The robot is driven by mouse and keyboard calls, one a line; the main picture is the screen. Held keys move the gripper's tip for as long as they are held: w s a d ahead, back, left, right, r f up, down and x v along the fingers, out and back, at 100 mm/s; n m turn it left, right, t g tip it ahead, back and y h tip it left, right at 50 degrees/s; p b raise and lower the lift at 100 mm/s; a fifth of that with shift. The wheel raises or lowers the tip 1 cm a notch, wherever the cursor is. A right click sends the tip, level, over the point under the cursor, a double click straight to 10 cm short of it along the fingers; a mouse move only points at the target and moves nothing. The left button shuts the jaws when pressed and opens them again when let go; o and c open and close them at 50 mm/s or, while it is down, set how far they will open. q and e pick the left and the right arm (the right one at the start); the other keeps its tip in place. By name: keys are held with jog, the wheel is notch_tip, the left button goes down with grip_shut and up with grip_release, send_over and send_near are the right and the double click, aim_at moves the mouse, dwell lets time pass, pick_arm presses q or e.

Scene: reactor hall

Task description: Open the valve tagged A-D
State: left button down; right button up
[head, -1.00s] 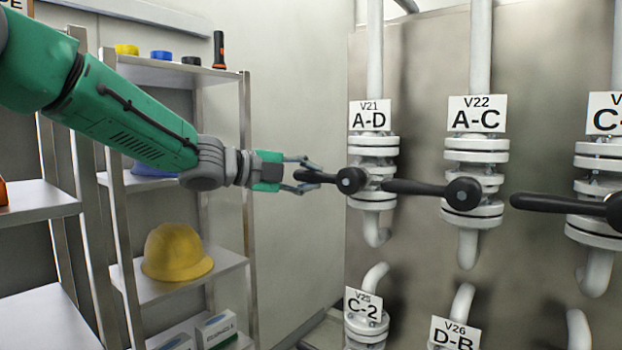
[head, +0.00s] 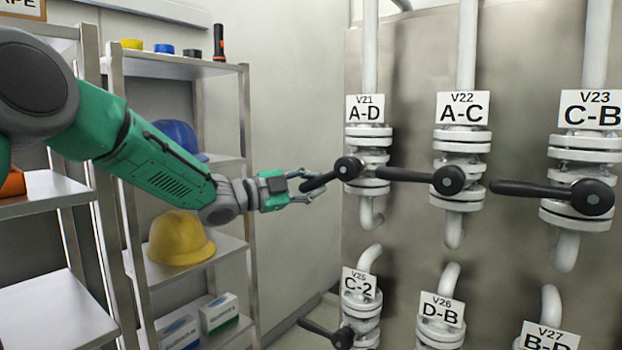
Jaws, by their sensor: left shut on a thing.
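The valve tagged A-D (head: 368,158) is a white flanged valve on a vertical pipe, with its tag (head: 365,108) above it. Its black lever handle (head: 328,178) points left from the hub and tilts slightly down at its free end. My left gripper (head: 310,186) comes in from the left and is shut on that free end. The fingers partly hide the tip of the handle. My right gripper is not in view.
Valves A-C (head: 460,165) and C-B (head: 582,170) stand to the right, their black handles pointing left. Valves C-2 (head: 361,305) and D-B (head: 440,318) are below. A shelf with a yellow helmet (head: 178,238) stands behind my left arm.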

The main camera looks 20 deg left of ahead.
pick_arm(q)
jog(key=s+d+f+n+t+b, duration=0.1)
jog(key=d+f+n+t+b, duration=0.2)
jog(key=n, duration=0.4)
jog(key=s+d+f+n+t+y+b, duration=0.1)
jog(key=d+f+n+t+b, duration=0.2)
jog(key=n, duration=0.4)
jog(key=shift+s+d+b, duration=0.4)
jog(key=shift+d+b, duration=0.2)
jog(key=shift+d, duration=0.25)
jog(key=c, duration=1.4)
grip_release()
jog(key=shift+s+r+n, duration=0.1)
jog(key=shift+r+n, duration=0.05)
jog(key=shift+n, duration=0.15)
jog(key=shift+r, duration=0.2)
